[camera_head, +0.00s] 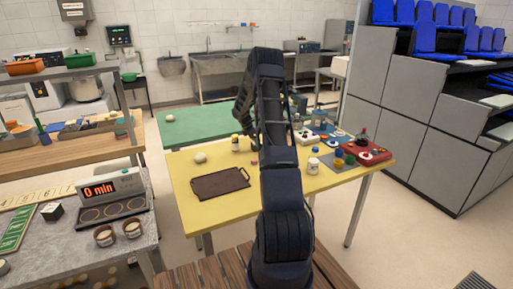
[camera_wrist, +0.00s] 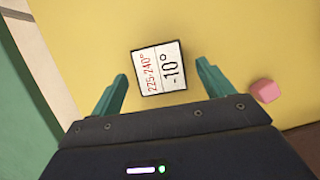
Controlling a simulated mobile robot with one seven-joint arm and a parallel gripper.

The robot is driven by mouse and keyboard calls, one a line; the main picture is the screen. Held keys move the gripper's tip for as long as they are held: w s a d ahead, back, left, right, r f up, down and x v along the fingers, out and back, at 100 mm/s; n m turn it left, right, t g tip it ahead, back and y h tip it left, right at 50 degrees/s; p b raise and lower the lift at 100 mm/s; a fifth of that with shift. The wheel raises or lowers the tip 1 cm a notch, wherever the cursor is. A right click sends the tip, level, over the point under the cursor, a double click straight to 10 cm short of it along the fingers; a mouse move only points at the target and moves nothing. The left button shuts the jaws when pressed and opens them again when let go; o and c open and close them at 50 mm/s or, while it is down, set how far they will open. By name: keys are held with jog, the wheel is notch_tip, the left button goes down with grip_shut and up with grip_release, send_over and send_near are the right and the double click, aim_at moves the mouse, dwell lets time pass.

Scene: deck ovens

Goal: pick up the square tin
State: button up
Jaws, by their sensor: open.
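In the wrist view, a small square item (camera_wrist: 160,68) with a white printed face and thin dark edges lies on the yellow table. In the head view my arm hides this spot. A dark brown rectangular tray (camera_head: 219,183) with a handle lies on the yellow table, left of my arm.
A pink cube (camera_wrist: 265,91) lies right of my fingers. The yellow table (camera_head: 210,221) also holds a white round thing (camera_head: 200,157), a white jar (camera_head: 313,166) and a red tray (camera_head: 372,154). A green table (camera_head: 190,126) adjoins behind. The yellow table's front left is clear.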

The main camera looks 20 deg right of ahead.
jog(key=shift+x, duration=0.85)
jog(key=shift+r, duration=0.1)
jog(key=c, duration=1.2)
jog(key=shift+r, duration=0.1)
